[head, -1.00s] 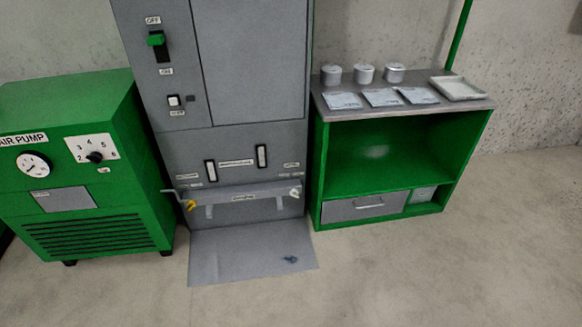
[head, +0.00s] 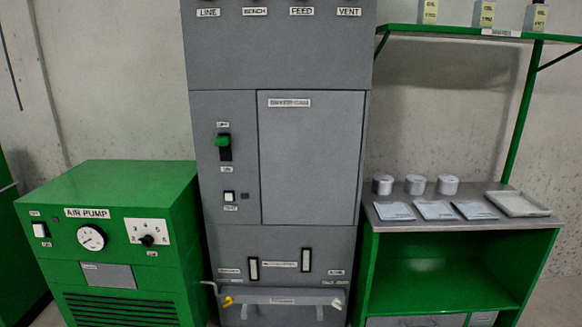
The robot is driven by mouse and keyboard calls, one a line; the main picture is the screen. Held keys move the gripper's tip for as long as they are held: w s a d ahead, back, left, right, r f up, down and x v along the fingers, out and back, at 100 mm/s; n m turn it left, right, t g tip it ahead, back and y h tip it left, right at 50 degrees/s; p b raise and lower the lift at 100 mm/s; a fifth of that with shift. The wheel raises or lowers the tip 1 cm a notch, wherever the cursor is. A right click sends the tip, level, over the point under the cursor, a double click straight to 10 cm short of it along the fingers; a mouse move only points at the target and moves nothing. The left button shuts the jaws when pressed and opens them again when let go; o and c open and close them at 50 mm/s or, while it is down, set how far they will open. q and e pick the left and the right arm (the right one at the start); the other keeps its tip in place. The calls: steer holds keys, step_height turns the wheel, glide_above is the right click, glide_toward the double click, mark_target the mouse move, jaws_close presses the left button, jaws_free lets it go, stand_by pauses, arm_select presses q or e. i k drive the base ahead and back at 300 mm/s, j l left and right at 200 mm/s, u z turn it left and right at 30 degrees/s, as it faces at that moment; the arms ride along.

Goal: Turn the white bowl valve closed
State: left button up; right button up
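The white valve handle (head: 337,304) sits at the lower right of the grey cabinet (head: 230,255), at the right end of a low horizontal shelf or trough. A small label is above it, too small to read surely. A yellow valve handle (head: 228,301) sits at the left end of the same trough. Whether either valve is open or closed cannot be told at this size. Neither of my grippers is in view.
A green air pump (head: 120,180) stands left of the cabinet. A green bench (head: 375,265) with a grey top stands to the right, bearing several cans, packets and a tray (head: 518,204). A green shelf (head: 455,33) is above it. The floor is almost out of view.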

mark_target(336, 303)
steer(key=i+j, duration=0.1)
steer(key=i, duration=0.15)
steer(key=i+j+z, duration=0.15)
steer(key=i+z, duration=0.15)
steer(key=z, duration=0.15)
steer(key=i+j+z, duration=0.2)
steer(key=z, duration=0.2)
steer(key=i, duration=0.05)
